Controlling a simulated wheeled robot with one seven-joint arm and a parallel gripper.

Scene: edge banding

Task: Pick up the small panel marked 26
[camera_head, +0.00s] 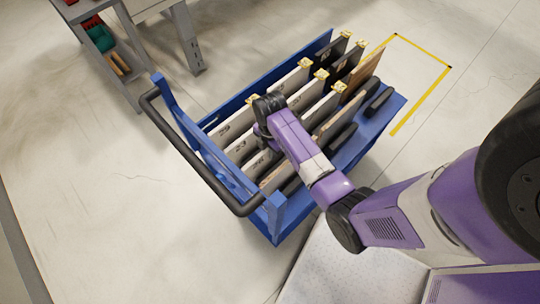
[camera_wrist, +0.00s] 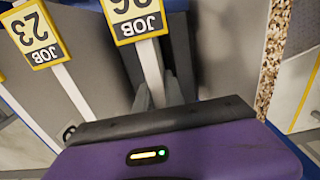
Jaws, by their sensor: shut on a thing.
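In the wrist view, the panel marked 26 (camera_wrist: 152,65) is a thin pale board on edge, with a yellow-framed JOB tag (camera_wrist: 135,18) on top. The tag is upside down and cut by the frame's top edge, so its number shows only in part. My gripper (camera_wrist: 158,98) is shut on this panel's top edge just below the tag. In the head view my gripper (camera_head: 268,112) reaches down among the panels on the blue trolley (camera_head: 277,215) and hides part of the held one. I cannot tell whether the panel is lifted.
A panel tagged 23 (camera_wrist: 38,35) stands close to the left in the wrist view. A chipboard-edged panel (camera_wrist: 275,45) stands to the right. Several upright panels fill the trolley, which has a black handle (camera_head: 195,160). A grey shelf unit (camera_head: 110,60) stands behind at the left.

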